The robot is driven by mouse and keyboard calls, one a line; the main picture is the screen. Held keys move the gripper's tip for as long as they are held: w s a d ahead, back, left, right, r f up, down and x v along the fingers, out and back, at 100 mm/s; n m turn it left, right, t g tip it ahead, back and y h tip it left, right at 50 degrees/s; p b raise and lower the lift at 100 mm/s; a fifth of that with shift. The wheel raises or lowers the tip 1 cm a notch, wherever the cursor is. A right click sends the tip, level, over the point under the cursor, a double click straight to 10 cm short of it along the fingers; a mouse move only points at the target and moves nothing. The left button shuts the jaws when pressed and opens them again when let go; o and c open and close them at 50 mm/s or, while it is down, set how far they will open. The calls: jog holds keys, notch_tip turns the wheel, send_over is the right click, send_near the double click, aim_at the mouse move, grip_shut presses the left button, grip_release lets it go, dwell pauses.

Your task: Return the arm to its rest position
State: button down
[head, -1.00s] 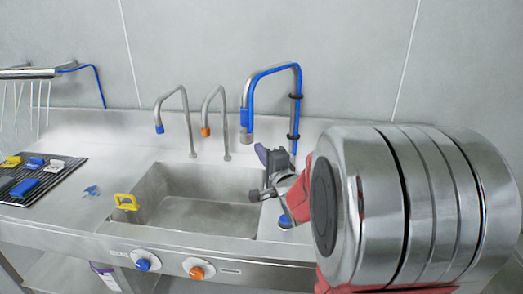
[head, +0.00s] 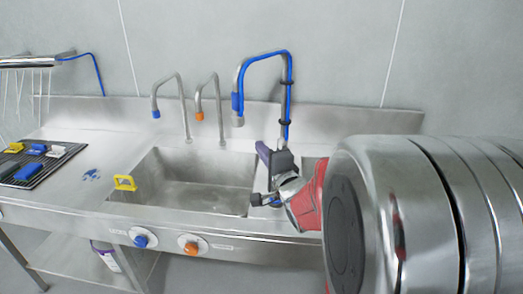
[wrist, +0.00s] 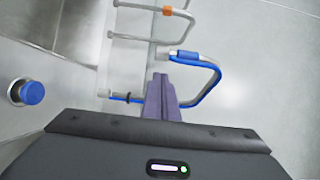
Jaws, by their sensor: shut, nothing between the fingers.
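My gripper (head: 262,152) shows in the head view at the right end of the sink basin, in front of the blue-hosed tap. Its dark purple-grey fingers point up and to the left. In the wrist view the fingers (wrist: 160,90) are together and hold nothing. My red and steel arm fills the right of the head view and hides the counter behind it.
A steel sink (head: 205,190) has a yellow item (head: 125,183) on its left rim. A blue-hosed tap (head: 285,100) and two thinner taps stand behind. A blue knob (head: 141,240) and orange knob (head: 191,247) are in front. Brushes lie on a black rack (head: 40,165).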

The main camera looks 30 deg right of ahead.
dwell(0.4)
jog(key=s+a+f+n+g+y, duration=0.3)
jog(key=a, duration=0.4)
jog(key=s+a+f+n+g+y, duration=0.2)
jog(key=s+a+n+g+y, duration=0.15)
jog(key=a, duration=0.35)
jog(key=s+a+f+n+g+y, duration=0.2)
jog(key=a+f+y, duration=0.15)
jog(key=a, duration=0.45)
jog(key=s+f+n+g+h, duration=0.3)
jog(key=s+n+g, duration=0.25)
jog(key=s, duration=0.65)
jog(key=s+r+n+t+h, duration=0.1)
jog(key=s+r+n+h, duration=0.2)
jog(key=r+n, duration=0.3)
jog(key=shift+s+d+t+h, duration=0.2)
jog(key=shift+s+t+h, duration=0.05)
jog(key=shift+t+h, duration=0.15)
